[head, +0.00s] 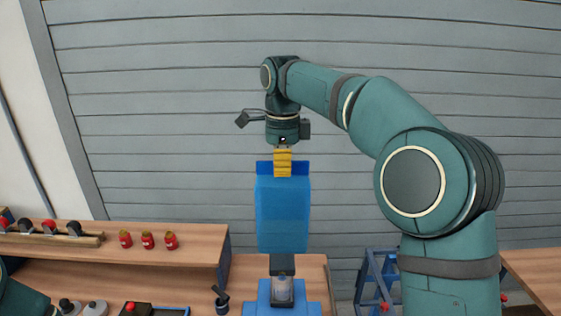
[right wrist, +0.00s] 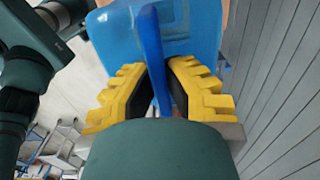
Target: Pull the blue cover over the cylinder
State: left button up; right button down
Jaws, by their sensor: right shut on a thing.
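My right gripper (head: 283,163) has yellow fingers pointing down and is shut on the upright fin of the blue cover (head: 283,215). In the right wrist view, the fin of the cover (right wrist: 205,28) stands between the two yellow fingers of the gripper (right wrist: 161,75). The cover is a translucent blue box hanging upright in the air. Below it, the pale cylinder (head: 282,291) sits in a dark-topped holder on a stepped blue base (head: 313,308). The cover's lower edge appears just above the holder in the picture; the true gap is hard to judge. My left gripper is not in view.
A wooden bench (head: 180,238) at left carries several small red jars (head: 147,240). Red and dark knobs (head: 49,226) line a rail further left. A blue stand (head: 378,280) is right of the base. Another wooden table (head: 535,275) is at far right.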

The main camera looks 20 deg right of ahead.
jog(key=shift+f, duration=0.95)
notch_tip(320, 180, down, 3)
jog(key=b, duration=0.2)
jog(key=shift+r+b, duration=0.15)
jog(key=shift+b, duration=0.2)
jog(key=shift+r, duration=0.1)
jog(key=shift+p, duration=0.3)
jog(key=shift+p, duration=0.3)
